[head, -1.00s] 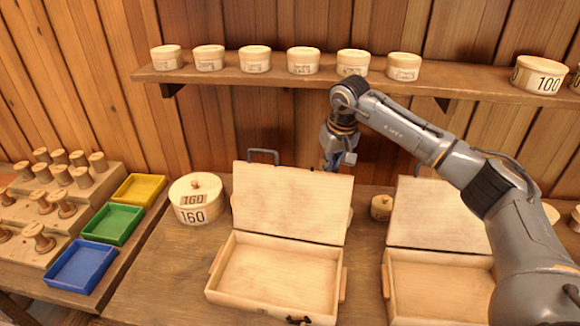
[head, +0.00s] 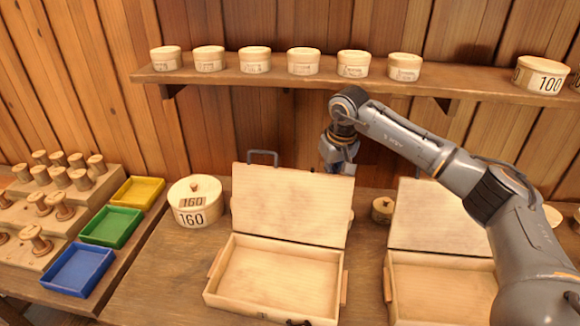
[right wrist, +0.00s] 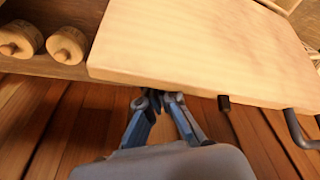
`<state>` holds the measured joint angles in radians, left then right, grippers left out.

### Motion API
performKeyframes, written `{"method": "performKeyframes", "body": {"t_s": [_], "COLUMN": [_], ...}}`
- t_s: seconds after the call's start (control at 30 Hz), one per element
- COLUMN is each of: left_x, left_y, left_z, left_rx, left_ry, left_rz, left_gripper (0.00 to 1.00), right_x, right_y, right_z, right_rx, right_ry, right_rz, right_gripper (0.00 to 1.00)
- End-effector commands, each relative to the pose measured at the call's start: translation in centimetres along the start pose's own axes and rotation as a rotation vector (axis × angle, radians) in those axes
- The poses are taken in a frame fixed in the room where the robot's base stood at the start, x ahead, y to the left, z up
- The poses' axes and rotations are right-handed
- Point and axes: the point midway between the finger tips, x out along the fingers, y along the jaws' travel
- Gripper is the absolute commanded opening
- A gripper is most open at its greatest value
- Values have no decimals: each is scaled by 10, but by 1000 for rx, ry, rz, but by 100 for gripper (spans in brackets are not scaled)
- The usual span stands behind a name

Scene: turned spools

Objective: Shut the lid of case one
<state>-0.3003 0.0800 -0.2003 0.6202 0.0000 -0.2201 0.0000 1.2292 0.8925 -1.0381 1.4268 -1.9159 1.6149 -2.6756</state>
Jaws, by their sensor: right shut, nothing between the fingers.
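Two pale wooden cases stand open on the bench, the left case (head: 212,290) and the right case (head: 390,290); I cannot read which is case one. The left case's lid (head: 290,205) stands up, leaning back, with a dark handle on its far edge. My right gripper (head: 341,168) is behind this lid's top right corner, its tips partly hidden by it. In the right wrist view the shut, empty gripper (right wrist: 158,96) is at the lid's (right wrist: 200,50) edge; whether it touches cannot be told. The right case's lid (head: 437,215) is also up. My left gripper is out of view.
A round box marked 160 (head: 195,205) stands left of the left case. A small knobbed pot (head: 382,209) sits between the cases. A shelf (head: 290,78) with round boxes runs behind. Coloured trays (head: 112,226) and spools (head: 58,205) are at the left.

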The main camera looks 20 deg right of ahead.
Motion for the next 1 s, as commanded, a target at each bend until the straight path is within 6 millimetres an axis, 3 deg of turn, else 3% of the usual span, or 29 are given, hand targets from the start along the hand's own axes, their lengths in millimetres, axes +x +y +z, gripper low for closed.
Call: {"method": "performKeyframes", "body": {"t_s": [1.0], "left_x": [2], "left_y": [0], "left_z": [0], "left_rx": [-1], "left_ry": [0], "left_rz": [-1], "left_gripper": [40], "right_x": [-6], "right_y": [-23], "right_z": [34], "right_rx": [-1], "right_ry": [-2], "right_rz": [0], "right_gripper": [0]}}
